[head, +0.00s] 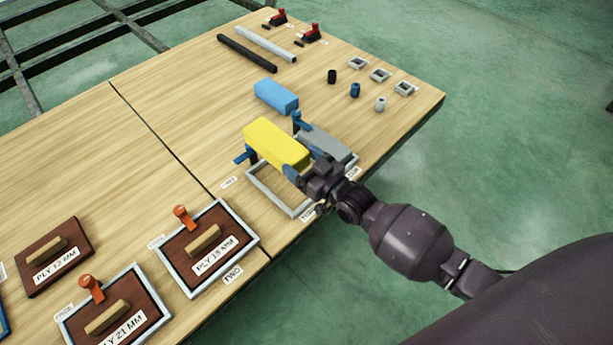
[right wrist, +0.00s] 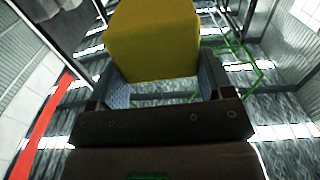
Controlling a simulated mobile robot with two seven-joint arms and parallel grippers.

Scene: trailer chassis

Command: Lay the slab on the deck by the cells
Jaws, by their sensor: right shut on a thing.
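My right gripper (head: 306,165) is shut on a yellow block (head: 276,143), holding it by its near end. The block also fills the top of the right wrist view (right wrist: 152,40), between the two fingers (right wrist: 160,88). In the head view it overlaps a pale grey rectangular frame (head: 268,194) on the wooden deck (head: 150,110); the visible part of that frame is empty. A grey block (head: 328,143) lies in a neighbouring frame, partly hidden by my gripper. A light blue block (head: 276,95) lies loose behind the yellow one. My left gripper is out of view.
Blue clamps (head: 245,157) stand by the two frames. Framed ply panels with orange clamps (head: 183,217) are at the lower left. Bars (head: 247,53), small cylinders (head: 355,90) and small square frames (head: 380,75) lie at the back. Bare deck extends left of the blue block.

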